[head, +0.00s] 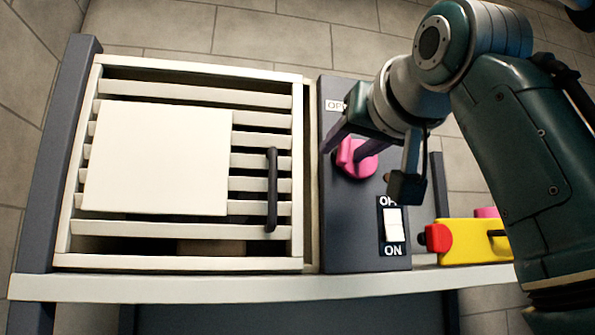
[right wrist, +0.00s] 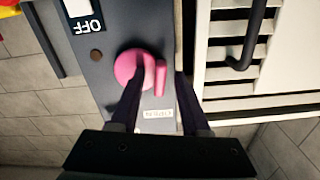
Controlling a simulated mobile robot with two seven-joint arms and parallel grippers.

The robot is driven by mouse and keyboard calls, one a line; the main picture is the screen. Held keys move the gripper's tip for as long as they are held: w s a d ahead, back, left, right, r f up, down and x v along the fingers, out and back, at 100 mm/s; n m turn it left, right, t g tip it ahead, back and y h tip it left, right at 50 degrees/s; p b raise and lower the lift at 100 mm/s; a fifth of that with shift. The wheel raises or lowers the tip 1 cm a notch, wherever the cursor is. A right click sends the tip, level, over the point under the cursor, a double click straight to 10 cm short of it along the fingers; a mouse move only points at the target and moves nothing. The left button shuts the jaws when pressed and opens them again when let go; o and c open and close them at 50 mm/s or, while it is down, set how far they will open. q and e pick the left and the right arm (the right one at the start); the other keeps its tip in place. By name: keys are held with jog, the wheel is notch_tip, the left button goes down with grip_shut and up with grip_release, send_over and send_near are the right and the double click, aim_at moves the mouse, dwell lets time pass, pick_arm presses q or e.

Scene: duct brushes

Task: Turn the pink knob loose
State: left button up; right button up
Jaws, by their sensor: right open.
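The pink knob (head: 357,158) sits on the dark control panel (head: 338,230), right of the white slatted unit. In the right wrist view the knob (right wrist: 126,66) shows a round body and a bar-like grip (right wrist: 159,79). My right gripper (head: 352,152) is open at the knob, with its fingers reaching down from above. In the right wrist view its two fingers (right wrist: 161,82) lie on either side of the bar, and the left finger covers part of the round body. I cannot tell whether they touch it. My left gripper is not in view.
A white rocker switch (head: 393,225) marked ON and OFF sits lower on the panel. A yellow block with a red end (head: 463,242) stands to the right. The slatted unit has a white plate (head: 155,160) and a dark handle (head: 272,190).

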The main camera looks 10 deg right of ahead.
jog(key=shift+c, duration=0.3)
grip_shut()
jog(key=shift+n, duration=0.9)
jog(key=shift+o, duration=0.3)
grip_release()
